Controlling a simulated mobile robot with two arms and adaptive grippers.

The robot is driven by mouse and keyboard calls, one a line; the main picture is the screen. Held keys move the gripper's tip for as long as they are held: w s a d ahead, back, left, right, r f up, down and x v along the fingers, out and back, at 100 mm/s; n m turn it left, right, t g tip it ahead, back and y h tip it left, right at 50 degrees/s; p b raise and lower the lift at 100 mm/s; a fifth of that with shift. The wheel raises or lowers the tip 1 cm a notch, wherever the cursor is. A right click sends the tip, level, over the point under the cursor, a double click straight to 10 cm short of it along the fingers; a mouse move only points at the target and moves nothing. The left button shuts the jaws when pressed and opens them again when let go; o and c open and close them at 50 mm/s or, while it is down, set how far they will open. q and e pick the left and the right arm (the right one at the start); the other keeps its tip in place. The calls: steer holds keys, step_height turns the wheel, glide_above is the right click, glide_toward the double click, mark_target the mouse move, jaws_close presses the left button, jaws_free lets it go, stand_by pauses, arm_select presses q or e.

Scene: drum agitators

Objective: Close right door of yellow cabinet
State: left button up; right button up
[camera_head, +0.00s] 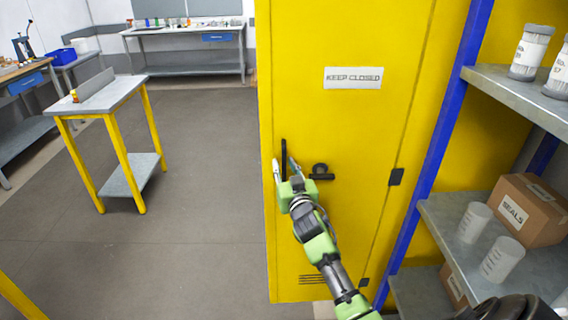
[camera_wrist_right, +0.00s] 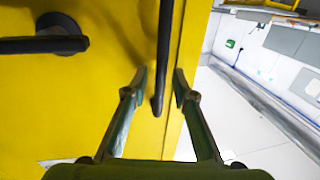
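The yellow cabinet (camera_head: 345,120) fills the middle of the head view, with a "KEEP CLOSED" label (camera_head: 353,78) on its door. A black vertical bar handle (camera_head: 284,152) is near the door's left edge; a black lever (camera_head: 321,173) is to its right. Dark hinges show on the right side. My right gripper (camera_head: 283,170) is at the bar handle. In the right wrist view the open fingers (camera_wrist_right: 160,82) stand on either side of the bar's lower end (camera_wrist_right: 163,60), with gaps visible. I cannot tell how far the door stands ajar. My left gripper is not in view.
A blue post (camera_head: 437,150) and grey shelves stand close on the right, holding jars (camera_head: 531,52), cups and a SEALS box (camera_head: 520,208). A small yellow-legged table (camera_head: 110,97) stands at left. The grey floor (camera_head: 215,190) between it and the cabinet is clear.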

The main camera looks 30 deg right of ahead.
steer(key=shift+w+d, duration=0.15)
steer(key=shift+w, duration=0.25)
jaws_close()
